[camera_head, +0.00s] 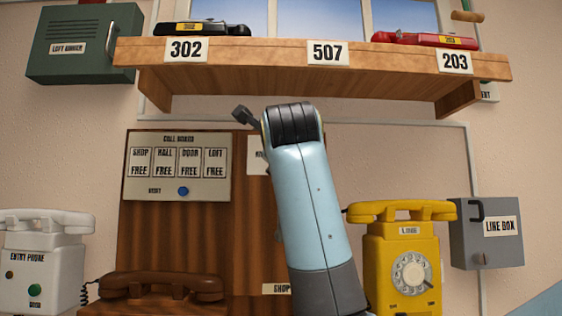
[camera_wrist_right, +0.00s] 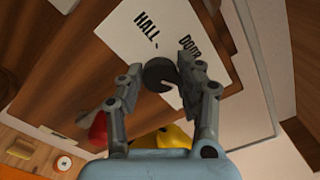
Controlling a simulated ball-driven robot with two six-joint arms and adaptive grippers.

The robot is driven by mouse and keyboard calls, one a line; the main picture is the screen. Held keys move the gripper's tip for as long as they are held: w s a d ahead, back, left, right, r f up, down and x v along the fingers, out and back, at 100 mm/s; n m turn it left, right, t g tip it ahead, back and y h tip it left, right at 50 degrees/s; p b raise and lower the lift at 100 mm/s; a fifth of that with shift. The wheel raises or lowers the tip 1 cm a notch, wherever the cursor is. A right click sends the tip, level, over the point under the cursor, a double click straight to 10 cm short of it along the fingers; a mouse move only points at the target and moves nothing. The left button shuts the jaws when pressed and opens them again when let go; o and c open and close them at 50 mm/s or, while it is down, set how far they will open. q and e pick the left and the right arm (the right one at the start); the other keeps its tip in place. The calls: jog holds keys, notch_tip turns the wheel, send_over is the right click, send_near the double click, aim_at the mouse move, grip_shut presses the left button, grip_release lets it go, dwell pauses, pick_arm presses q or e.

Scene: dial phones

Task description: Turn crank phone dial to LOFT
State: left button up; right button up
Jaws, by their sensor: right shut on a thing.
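The crank phone's wooden board (camera_head: 180,245) stands behind my light-blue right arm in the head view; the arm hides the dial there. In the right wrist view my right gripper (camera_wrist_right: 160,67) is shut on a dark round dial knob (camera_wrist_right: 158,74), one finger on each side. A white plate behind it reads HALL (camera_wrist_right: 147,25) and DOOR (camera_wrist_right: 188,46). Where the knob points is unclear. The LOFT mark around the dial is not visible. My left gripper is out of view.
A call board (camera_head: 178,166) shows SHOP, HALL, DOOR and LOFT, all FREE. A brown handset (camera_head: 165,288) lies below it. A white entry phone (camera_head: 45,262) is left, a yellow phone (camera_head: 400,245) right of my arm. A wooden shelf (camera_head: 250,65) juts out above.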

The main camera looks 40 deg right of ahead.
jog(key=shift+f, duration=0.2)
jog(key=o, duration=1.1)
jog(key=shift+r, duration=0.1)
jog(key=shift+o, duration=0.2)
jog(key=v, duration=0.7)
jog(key=shift+s+a, duration=0.15)
jog(key=shift+s, duration=0.1)
